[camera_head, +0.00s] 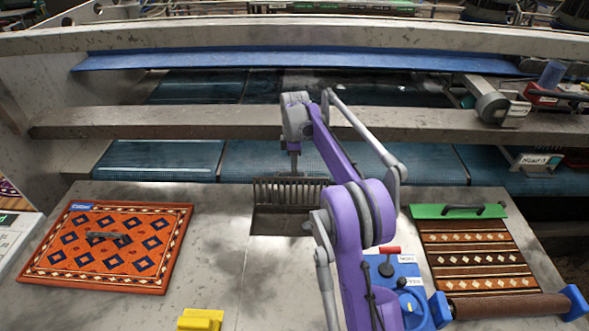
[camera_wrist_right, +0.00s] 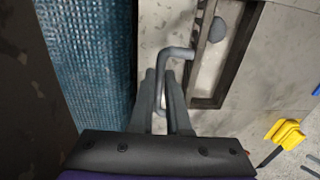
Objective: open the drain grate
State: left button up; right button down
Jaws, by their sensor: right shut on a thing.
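The drain grate (camera_head: 290,190), a row of dark bars, stands tilted up at the far edge of a rectangular floor recess (camera_head: 280,224). My right gripper (camera_head: 294,166) is above the grate's top edge. In the right wrist view, my right gripper (camera_wrist_right: 161,80) is shut on a grey bent handle (camera_wrist_right: 177,53). The recess's dark frame (camera_wrist_right: 234,70) and a round grey piece inside it show beside the handle. Part of the recess is hidden behind my arm. My left gripper is out of view.
An orange patterned rug (camera_head: 108,248) lies at left. A brown rug (camera_head: 475,258) with a green bar lies at right. A blue control box (camera_head: 395,270) with levers stands near my arm. A yellow object (camera_head: 201,319) lies in front. Blue mesh belts (camera_head: 160,160) run behind.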

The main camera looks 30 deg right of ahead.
jog(key=shift+w+d, duration=0.1)
jog(key=shift+d, duration=0.05)
jog(key=c, duration=1.1)
grip_release()
jog(key=shift+o, duration=1.1)
jog(key=shift+w+f, duration=0.1)
jog(key=shift+w, duration=0.1)
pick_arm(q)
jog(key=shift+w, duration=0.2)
pick_arm(e)
jog(key=shift+s, duration=0.1)
jog(key=shift+r, duration=0.25)
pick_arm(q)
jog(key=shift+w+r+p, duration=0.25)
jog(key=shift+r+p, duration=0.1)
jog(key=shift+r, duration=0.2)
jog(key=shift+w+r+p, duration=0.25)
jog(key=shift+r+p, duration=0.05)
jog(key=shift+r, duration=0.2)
pick_arm(e)
notch_tip(320, 180, up, 10)
jog(key=shift+w+d+r, duration=0.2)
jog(key=shift+w, duration=0.15)
jog(key=shift+c, duration=0.3)
